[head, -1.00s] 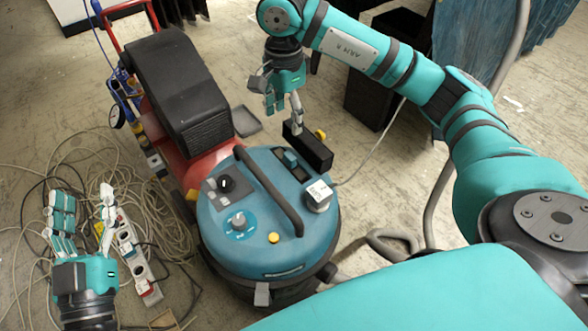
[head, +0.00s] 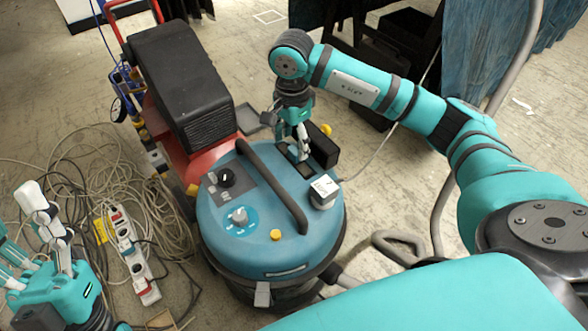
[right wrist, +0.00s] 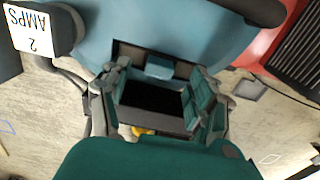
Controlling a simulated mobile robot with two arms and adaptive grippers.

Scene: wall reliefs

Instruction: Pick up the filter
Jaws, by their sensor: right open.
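The filter appears to be the black rectangular block (head: 322,151) at the back edge of the blue vacuum machine (head: 262,255). It also shows as a dark block (right wrist: 150,121) in the right wrist view. My right gripper (head: 298,145) is at the block's left end in the head view. In the right wrist view its open fingers (right wrist: 153,98) lie on either side of the block, and I cannot tell whether they touch it. My left gripper (head: 30,245) is open and empty at the lower left, away from the block.
A red machine with a black cover (head: 182,85) stands against the vacuum's left. Tangled cables and a power strip (head: 132,255) lie at left. Floor at right is partly clear.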

